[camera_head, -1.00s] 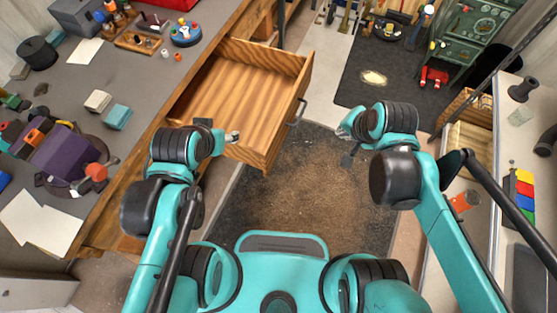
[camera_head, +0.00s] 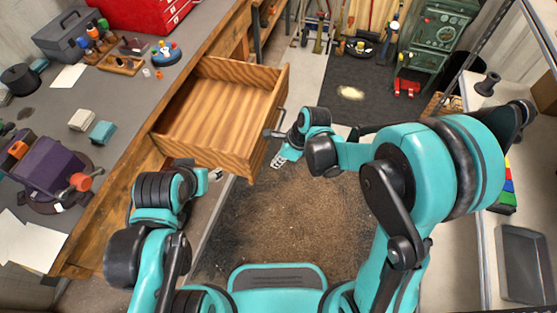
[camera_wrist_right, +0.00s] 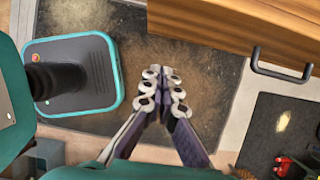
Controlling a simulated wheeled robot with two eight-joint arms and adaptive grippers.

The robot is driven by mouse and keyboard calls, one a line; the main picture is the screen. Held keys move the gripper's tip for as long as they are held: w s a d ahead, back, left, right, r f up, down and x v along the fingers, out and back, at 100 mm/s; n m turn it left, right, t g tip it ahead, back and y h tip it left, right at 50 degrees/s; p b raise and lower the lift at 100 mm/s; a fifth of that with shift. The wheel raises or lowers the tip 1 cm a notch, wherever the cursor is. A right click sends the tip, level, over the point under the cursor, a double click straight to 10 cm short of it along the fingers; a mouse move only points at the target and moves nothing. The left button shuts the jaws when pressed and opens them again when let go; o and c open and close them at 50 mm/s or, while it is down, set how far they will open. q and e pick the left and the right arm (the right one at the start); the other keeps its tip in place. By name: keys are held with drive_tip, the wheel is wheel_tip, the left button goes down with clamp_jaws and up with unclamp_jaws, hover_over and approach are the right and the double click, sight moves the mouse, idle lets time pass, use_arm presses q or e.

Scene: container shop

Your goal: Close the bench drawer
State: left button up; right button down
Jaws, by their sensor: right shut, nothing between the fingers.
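The bench drawer (camera_head: 215,110) is a light wooden box, pulled well out of the left workbench (camera_head: 125,95) and empty inside. Its front panel with a dark bar handle (camera_wrist_right: 282,68) also shows at the top right of the right wrist view. My right gripper (camera_head: 279,150) is beside the drawer's front, near the handle. In the right wrist view its fingertips (camera_wrist_right: 164,82) are together with nothing between them, below the front panel in the picture. My left gripper (camera_head: 214,174) is beside the drawer's near side; its fingers are mostly hidden, so I cannot tell their opening.
A red toolbox (camera_head: 140,14), screwdriver rack and purple machine (camera_head: 48,170) are on the bench. A shelf with a grey tray (camera_head: 525,262) stands at the right. The dark floor mat (camera_head: 270,225) before the drawer is clear.

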use_arm(q)
wheel_tip(320, 180, down, 3)
drive_tip(key=b, duration=0.2)
drive_tip(key=shift+f+b, duration=0.2)
drive_tip(key=shift+b, duration=0.15)
use_arm(e)
drive_tip(key=w+a+f, duration=0.2)
drive_tip(key=a+f, duration=0.2)
drive_tip(key=a, duration=0.1)
drive_tip(key=shift+a+f, duration=0.3)
drive_tip(key=shift+f, duration=0.1)
